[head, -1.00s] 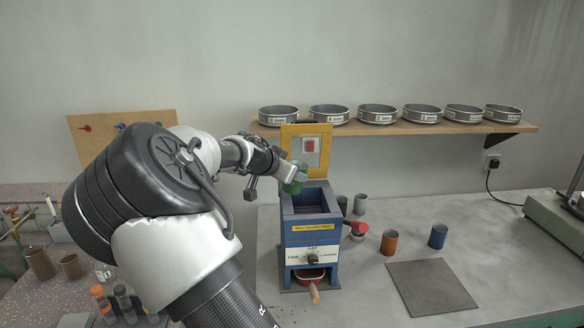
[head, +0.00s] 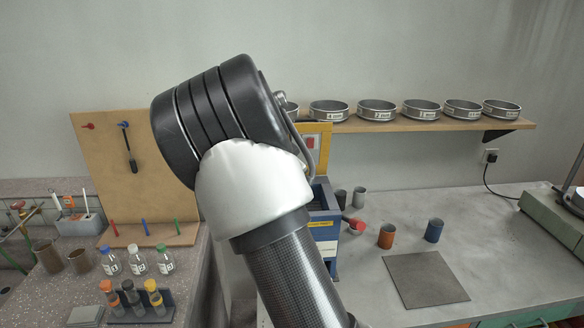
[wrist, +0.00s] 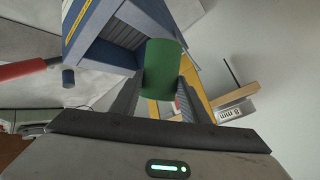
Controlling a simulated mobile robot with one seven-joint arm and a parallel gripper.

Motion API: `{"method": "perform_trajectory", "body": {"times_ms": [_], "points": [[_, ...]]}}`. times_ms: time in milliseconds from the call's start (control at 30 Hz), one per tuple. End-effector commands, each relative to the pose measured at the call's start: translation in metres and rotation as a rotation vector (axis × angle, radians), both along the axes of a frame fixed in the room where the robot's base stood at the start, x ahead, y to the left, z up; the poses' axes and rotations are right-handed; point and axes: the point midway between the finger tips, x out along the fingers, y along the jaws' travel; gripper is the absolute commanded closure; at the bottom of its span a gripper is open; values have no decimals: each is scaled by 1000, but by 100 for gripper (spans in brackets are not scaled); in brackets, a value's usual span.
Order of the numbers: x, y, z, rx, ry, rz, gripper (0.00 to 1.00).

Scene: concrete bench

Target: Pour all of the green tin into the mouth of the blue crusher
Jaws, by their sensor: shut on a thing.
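The green tin (wrist: 165,58) is between the fingers of my gripper (wrist: 160,84) in the wrist view, and the gripper is shut on it. The blue crusher (head: 323,232) is mostly hidden behind my arm in the head view; only its right side shows. In the wrist view the crusher (wrist: 106,40) is at the upper left, and its ribbed mouth lies right beside and partly behind the tin. I cannot tell whether the tin touches the rim. The tin's inside is not visible, and the head view hides tin and gripper.
Orange (head: 387,236) and blue (head: 434,230) tins and two grey tins stand right of the crusher. A red-knobbed handle (head: 355,225) sticks out beside it. A grey mat (head: 426,279) is bare. A shelf of sieves (head: 420,124) is behind. Bottles (head: 138,262) stand at left.

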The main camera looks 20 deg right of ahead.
Motion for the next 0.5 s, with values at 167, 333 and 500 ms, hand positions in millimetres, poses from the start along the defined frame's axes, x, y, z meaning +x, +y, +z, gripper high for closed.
{"method": "perform_trajectory", "body": {"times_ms": [167,333,500], "points": [[-1,-7,-3,135,-30,-7,88],[-1,-7,-7,230,-47,-4,88],[-1,-7,-8,278,-55,-5,88]]}}
